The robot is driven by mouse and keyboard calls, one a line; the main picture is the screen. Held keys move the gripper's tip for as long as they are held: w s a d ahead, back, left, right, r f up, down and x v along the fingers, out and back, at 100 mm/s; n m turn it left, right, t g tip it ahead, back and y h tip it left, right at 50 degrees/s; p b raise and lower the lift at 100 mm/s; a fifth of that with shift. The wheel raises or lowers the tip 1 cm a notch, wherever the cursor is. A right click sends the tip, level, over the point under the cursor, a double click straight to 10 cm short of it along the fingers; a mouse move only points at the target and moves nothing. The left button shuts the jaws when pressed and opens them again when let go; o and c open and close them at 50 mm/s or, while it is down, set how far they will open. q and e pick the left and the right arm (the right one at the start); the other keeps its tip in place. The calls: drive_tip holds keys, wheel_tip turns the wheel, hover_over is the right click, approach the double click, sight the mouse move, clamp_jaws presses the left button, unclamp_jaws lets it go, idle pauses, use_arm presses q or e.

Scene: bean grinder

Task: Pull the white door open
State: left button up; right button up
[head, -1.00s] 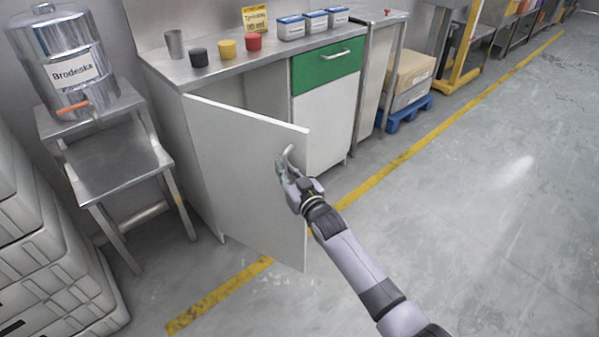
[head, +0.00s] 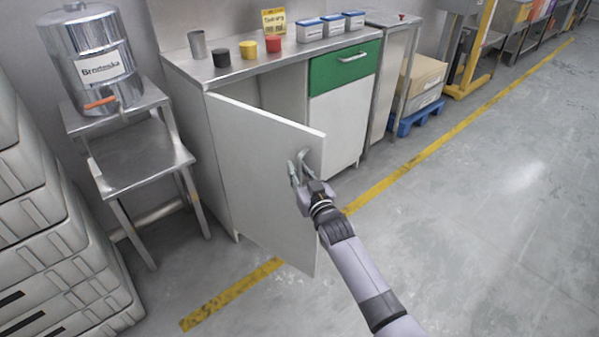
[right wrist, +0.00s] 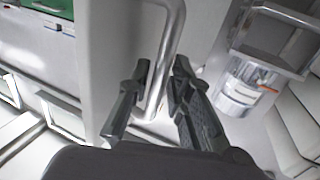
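The white door (head: 255,165) of the metal-topped cabinet stands part open, swung out from its hinge side on the left. Its curved metal handle (head: 304,156) is near the free edge, and also shows in the right wrist view (right wrist: 168,50). My right gripper (head: 299,170) is at the handle. In the right wrist view its two dark fingers (right wrist: 162,82) stand apart on either side of the handle bar, with a gap showing, so it looks open around the bar. My left gripper is not in view.
A steel stand (head: 145,165) with a metal tank (head: 92,62) is left of the cabinet. Stacked grey crates (head: 40,230) fill the lower left. Cups and boxes sit on the countertop (head: 240,72). The floor (head: 470,230) to the right is clear.

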drive_tip(key=shift+o, duration=0.9)
drive_tip(key=shift+s+d+f, duration=0.1)
drive_tip(key=v, duration=1.1)
drive_tip(key=shift+s, duration=0.35)
drive_tip(key=shift+d, duration=0.15)
